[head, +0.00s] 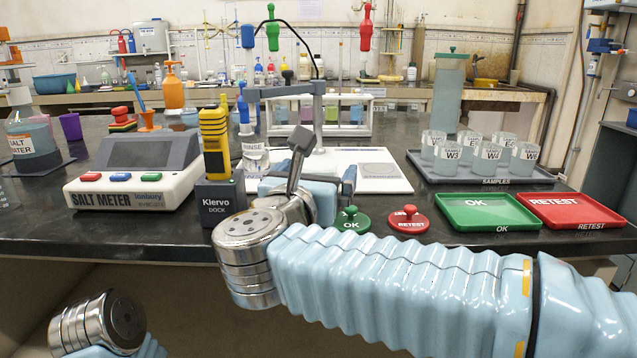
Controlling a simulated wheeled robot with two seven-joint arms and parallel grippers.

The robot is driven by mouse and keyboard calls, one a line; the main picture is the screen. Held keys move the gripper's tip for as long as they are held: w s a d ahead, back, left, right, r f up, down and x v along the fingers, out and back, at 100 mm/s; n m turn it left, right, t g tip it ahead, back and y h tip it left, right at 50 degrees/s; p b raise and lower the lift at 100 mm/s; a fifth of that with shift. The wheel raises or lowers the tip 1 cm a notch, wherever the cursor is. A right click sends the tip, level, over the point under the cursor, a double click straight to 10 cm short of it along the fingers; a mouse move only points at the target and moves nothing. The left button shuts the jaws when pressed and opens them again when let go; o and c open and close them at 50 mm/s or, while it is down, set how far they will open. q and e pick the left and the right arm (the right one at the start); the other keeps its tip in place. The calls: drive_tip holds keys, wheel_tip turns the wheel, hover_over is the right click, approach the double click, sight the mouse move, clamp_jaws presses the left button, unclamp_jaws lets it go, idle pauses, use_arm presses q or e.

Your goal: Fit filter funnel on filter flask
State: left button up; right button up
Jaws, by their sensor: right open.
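I cannot make out a filter funnel or a filter flask in the head view. My right gripper (322,165) is over the front middle of the dark bench, just in front of the white stand base. It is open, and nothing shows between its fingers. My own wrist hides part of it and the bench under it. My left arm shows only as a metal joint at the bottom left, and its gripper is out of view.
A salt meter (138,165) and a yellow handheld device in its dock (220,203) stand left of my right gripper. A grey stand with a white base (392,185) is behind it. Green (487,212) and red (570,210) trays and a samples tray (425,165) with several beakers lie right.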

sight(322, 160)
drive_tip(key=x, duration=0.2)
drive_tip(key=p+x, duration=0.1)
drive_tip(key=x, duration=0.2)
drive_tip(key=shift+w+a, duration=0.25)
drive_tip(key=shift+w, duration=0.2)
drive_tip(key=c, duration=1.2)
